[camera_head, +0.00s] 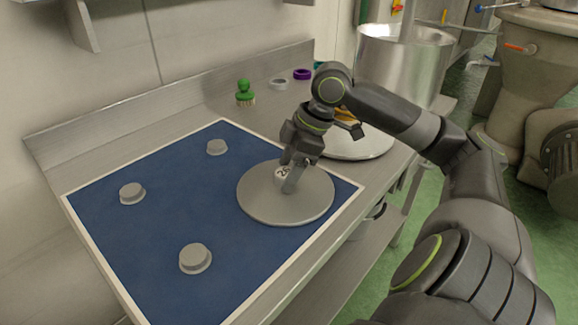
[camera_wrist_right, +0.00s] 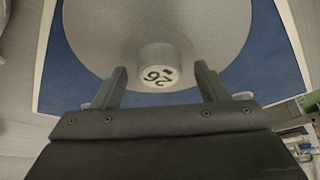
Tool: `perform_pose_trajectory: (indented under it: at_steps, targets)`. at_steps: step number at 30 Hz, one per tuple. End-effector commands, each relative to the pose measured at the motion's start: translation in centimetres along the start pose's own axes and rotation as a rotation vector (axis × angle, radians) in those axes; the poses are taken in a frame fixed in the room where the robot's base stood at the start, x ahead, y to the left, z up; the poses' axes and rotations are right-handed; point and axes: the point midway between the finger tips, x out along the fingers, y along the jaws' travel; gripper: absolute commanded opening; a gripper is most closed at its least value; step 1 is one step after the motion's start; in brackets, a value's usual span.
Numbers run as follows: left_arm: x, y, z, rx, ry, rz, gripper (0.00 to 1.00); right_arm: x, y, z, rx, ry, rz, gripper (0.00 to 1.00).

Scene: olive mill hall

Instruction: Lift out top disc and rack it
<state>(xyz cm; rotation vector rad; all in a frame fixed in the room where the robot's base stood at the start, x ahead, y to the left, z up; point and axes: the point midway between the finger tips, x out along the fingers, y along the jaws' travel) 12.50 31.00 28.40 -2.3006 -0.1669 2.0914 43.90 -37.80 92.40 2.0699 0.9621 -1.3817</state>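A round grey disc (camera_head: 258,206) lies flat at the right of the blue board (camera_head: 165,235). A short pale knob (camera_head: 281,177) with a dark number on top stands at its middle. In the right wrist view the knob (camera_wrist_right: 158,66) shows between my fingers, and the disc (camera_wrist_right: 100,35) spreads behind it. My right gripper (camera_head: 288,182) is over the disc, pointing down at the knob. Its fingers (camera_wrist_right: 161,84) are apart, with a gap on each side of the knob. A second pale round piece (camera_head: 372,147) stands behind my right arm, partly hidden, with something orange on it. My left gripper is not in view.
The board carries grey pegs at the back (camera_head: 217,147), left (camera_head: 132,193) and front (camera_head: 195,258). A green brush (camera_head: 245,93), a grey ring (camera_head: 279,84) and a purple ring (camera_head: 302,74) lie along the back. A metal vat (camera_head: 400,65) stands beyond my right arm.

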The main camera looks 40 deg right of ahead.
Motion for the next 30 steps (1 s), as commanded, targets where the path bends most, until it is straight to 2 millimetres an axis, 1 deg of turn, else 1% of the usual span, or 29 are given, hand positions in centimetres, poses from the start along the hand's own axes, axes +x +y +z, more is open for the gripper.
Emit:
perform_pose_trajectory:
  at_steps: [11, 16, 22, 25, 30]
  targets:
    - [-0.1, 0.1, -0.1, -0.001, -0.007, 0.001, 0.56, -0.1, 0.0, 0.0, 0.001, -0.002, 0.0, 0.67]
    - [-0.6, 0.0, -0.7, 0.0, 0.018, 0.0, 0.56, -2.1, 0.1, 0.1, 0.001, -0.005, 0.003, 0.67]
    - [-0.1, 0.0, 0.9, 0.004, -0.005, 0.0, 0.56, -4.7, 0.1, 0.1, 0.002, -0.006, 0.003, 0.67]
    - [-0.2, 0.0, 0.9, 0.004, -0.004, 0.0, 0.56, -5.9, 0.1, 0.1, 0.002, -0.006, 0.004, 0.67]
    - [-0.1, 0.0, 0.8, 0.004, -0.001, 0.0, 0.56, -7.3, 0.1, 0.2, 0.003, -0.006, 0.001, 0.67]
